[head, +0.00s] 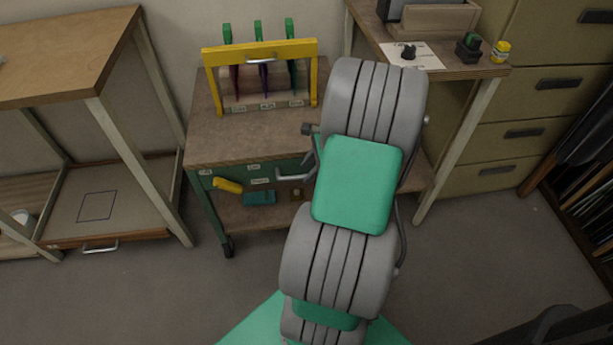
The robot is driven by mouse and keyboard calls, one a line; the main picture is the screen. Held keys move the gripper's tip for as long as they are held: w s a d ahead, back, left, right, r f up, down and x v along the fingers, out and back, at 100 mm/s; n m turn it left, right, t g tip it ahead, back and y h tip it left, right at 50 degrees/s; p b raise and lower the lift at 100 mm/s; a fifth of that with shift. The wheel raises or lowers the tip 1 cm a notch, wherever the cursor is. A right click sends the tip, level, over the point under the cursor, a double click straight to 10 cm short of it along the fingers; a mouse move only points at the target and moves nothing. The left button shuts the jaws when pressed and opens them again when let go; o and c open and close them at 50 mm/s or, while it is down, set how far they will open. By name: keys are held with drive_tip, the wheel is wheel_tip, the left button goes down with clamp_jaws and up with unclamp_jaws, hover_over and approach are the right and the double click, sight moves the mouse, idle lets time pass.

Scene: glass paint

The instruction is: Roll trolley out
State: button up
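The trolley (225,145) has a brown wooden top, a green front with small white labels, a lower shelf and a dark caster (228,247) at its front left. It stands against the wall between two benches. A pale metal handle (290,178) sticks out at its front, partly behind my arm. A yellow rack (259,52) with several green-handled tools stands on its top. My grey and green arm reaches across the trolley's right part and hides it. My gripper does not show; whether it touches the trolley cannot be told.
A wooden bench (60,60) with pale legs stands left of the trolley, with a low shelf (130,200). A table (460,68) and an olive drawer cabinet (510,135) stand to the right. Grey floor (150,290) in front is clear at the left.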

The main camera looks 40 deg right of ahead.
drive_tip(key=shift+x, duration=1.05)
drive_tip(key=shift+c, duration=0.2)
clamp_jaws()
idle(0.4)
